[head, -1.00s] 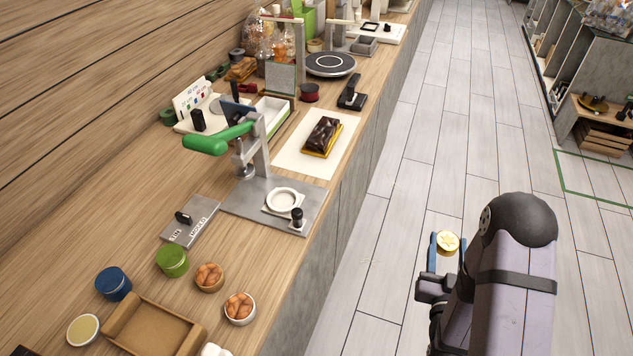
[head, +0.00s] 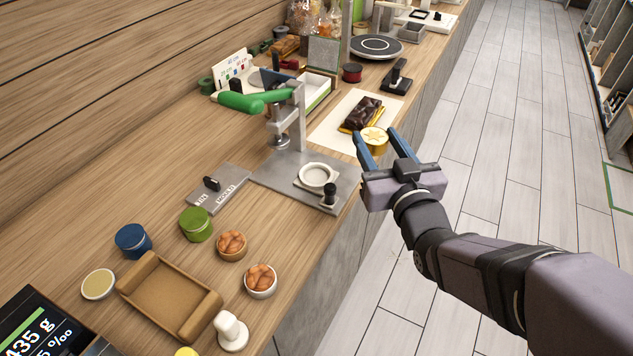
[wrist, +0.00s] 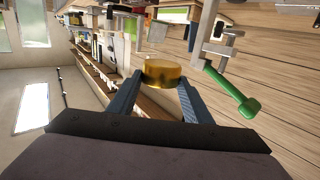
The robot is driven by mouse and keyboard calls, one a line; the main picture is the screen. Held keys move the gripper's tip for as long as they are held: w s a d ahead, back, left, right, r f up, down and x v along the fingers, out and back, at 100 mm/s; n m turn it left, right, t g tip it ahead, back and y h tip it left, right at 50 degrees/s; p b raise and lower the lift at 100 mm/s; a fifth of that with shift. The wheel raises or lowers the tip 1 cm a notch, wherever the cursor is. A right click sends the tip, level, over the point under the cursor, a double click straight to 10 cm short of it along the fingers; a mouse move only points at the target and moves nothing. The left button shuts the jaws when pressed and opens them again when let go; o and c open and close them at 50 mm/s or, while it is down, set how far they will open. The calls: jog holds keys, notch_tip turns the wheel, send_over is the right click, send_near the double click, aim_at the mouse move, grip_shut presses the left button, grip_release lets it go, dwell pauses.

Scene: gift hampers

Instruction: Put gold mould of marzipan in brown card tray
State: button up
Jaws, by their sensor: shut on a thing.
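The gold mould of marzipan (head: 373,140) is a short gold cylinder with a pale top bearing a star-like mark. My gripper (head: 373,143) is shut on it, with a blue finger on either side, and holds it up near the counter's front edge. The wrist view also shows the mould (wrist: 163,73) between the fingertips. The brown card tray (head: 167,297) lies on the counter at the lower left in the head view. Its inside looks empty. My gripper is well to the right of the tray and farther back.
A press with a green handle (head: 240,102) stands on a grey plate between my gripper and the tray. Two bowls of brown pieces (head: 261,279), a green tin (head: 196,224), a blue tin (head: 133,240) and a white stamp (head: 231,331) surround the tray. A scale display (head: 38,329) is at lower left.

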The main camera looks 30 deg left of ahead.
jog(key=s+a+r+n+g+y, duration=0.25)
jog(key=a+r, duration=0.25)
jog(key=a, duration=0.4)
jog(key=g, duration=0.1)
send_over(320, 182)
notch_tip(320, 182, down, 10)
jog(key=shift+r+n+y, duration=0.25)
jog(key=shift+n+y, duration=0.1)
jog(key=shift+f, duration=0.1)
jog(key=shift+f, duration=4.7)
jog(key=o, duration=1.2)
jog(key=shift+f, duration=0.15)
